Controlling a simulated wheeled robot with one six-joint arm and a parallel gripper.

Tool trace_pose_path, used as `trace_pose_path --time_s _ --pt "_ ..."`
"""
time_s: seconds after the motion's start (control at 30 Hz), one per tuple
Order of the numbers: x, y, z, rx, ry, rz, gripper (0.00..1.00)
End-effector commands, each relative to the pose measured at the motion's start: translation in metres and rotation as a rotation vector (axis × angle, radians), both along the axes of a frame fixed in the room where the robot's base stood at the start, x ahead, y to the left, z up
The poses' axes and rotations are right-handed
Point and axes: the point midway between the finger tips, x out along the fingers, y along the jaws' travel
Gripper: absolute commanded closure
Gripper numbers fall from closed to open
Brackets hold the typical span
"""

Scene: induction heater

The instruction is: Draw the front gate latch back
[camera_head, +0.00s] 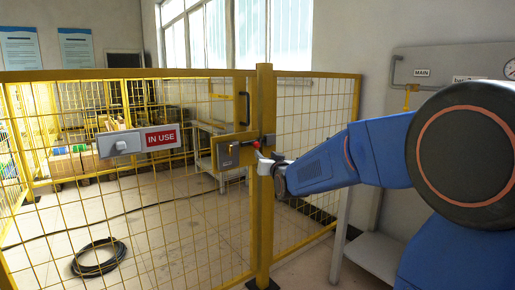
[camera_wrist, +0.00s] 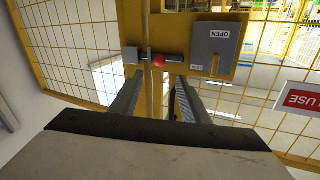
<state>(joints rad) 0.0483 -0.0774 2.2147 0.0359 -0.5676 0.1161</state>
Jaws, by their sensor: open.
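The front gate latch shows as a grey bolt with a red ball knob (camera_wrist: 158,62) on a yellow plate in the wrist view. A grey box (camera_wrist: 214,47) with an "OPEN" label sits beside it. In the camera_head view the latch box (camera_head: 228,150) is on the gate's edge, and the red knob (camera_head: 257,144) is near the yellow post (camera_head: 264,90). My gripper (camera_head: 267,161) is close to the post, just below the knob. In the wrist view my gripper (camera_wrist: 161,82) is open, its fingers apart on either side, with the knob ahead between them; no contact shows.
An "IN USE" sign (camera_head: 162,138) hangs on the yellow mesh gate. A black hose coil (camera_head: 98,257) lies on the floor behind the mesh. A grey panel marked "MAIN" (camera_head: 422,73) is on the right wall, above a grey bench (camera_head: 375,252).

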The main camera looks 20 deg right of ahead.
Motion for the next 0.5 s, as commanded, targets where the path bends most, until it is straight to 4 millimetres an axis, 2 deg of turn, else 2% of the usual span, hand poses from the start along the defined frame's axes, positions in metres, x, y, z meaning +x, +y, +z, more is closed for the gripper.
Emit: trace_pose_path --time_s 0.5 --pt "0.085 -0.006 -0.001 0.000 0.002 0.000 0.58"
